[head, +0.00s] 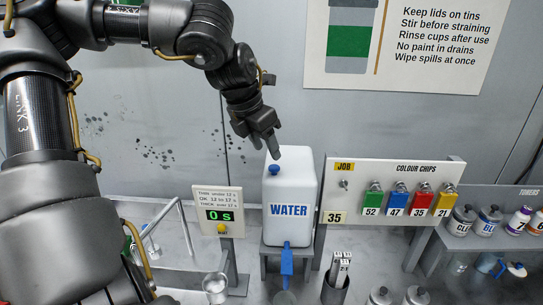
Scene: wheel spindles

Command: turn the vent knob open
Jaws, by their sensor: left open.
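A white water tank (304,190) labelled WATER stands on a grey stand in the middle of the head view. A small blue vent knob (274,170) sits at its upper left. A blue tap (287,262) hangs at its lower front. My left gripper (267,147) points down just above the knob, with its fingertips close to it. It is open and holds nothing that I can see. I cannot tell whether a fingertip touches the tank's top. My right gripper is not in view.
A timer (219,211) reading 0 s stands left of the tank, with a cup (215,288) before it. A colour-chip board (390,195) stands close on the right. A dark holder (335,289) stands in front.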

